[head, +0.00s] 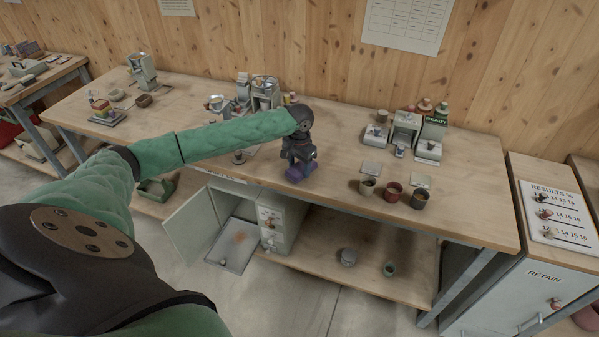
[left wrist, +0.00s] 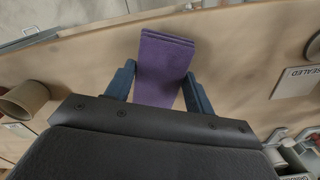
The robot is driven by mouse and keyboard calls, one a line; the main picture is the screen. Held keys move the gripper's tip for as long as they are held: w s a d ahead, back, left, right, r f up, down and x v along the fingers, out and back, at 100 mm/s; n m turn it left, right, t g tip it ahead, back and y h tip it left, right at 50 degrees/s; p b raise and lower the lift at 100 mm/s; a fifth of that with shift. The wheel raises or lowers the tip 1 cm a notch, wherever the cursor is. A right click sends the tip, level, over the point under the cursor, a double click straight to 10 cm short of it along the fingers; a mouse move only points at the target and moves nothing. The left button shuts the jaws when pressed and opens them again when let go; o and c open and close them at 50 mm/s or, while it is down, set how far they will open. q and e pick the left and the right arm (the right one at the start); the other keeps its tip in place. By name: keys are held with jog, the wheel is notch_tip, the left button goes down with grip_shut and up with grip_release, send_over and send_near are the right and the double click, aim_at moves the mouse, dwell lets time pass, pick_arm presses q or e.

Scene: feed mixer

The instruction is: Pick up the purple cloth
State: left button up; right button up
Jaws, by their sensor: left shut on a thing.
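The purple cloth (head: 301,170) is at the front part of the long wooden workbench, right under my left gripper (head: 299,161). In the left wrist view the cloth (left wrist: 163,68) is a folded purple strip between the two blue fingers of the left gripper (left wrist: 157,88). The fingers are shut on it, one along each side. The gripper points down at the bench top (head: 330,185). I cannot tell whether the cloth still touches the bench. My right gripper is in neither view.
Below the bench a cabinet door (head: 192,224) hangs open. The bench top between gripper and cups is clear.

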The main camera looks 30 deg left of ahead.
pick_arm(q)
notch_tip(320, 180, up, 2)
jog(key=shift+s+d+b, duration=0.15)
jog(key=shift+b, duration=0.4)
jog(key=s+d+r+b, duration=0.3)
jog(key=s+d+r, duration=0.4)
jog(key=s, duration=0.2)
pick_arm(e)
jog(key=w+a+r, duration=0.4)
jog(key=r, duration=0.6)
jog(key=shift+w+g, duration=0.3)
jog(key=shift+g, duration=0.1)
pick_arm(q)
jog(key=shift+w, duration=0.1)
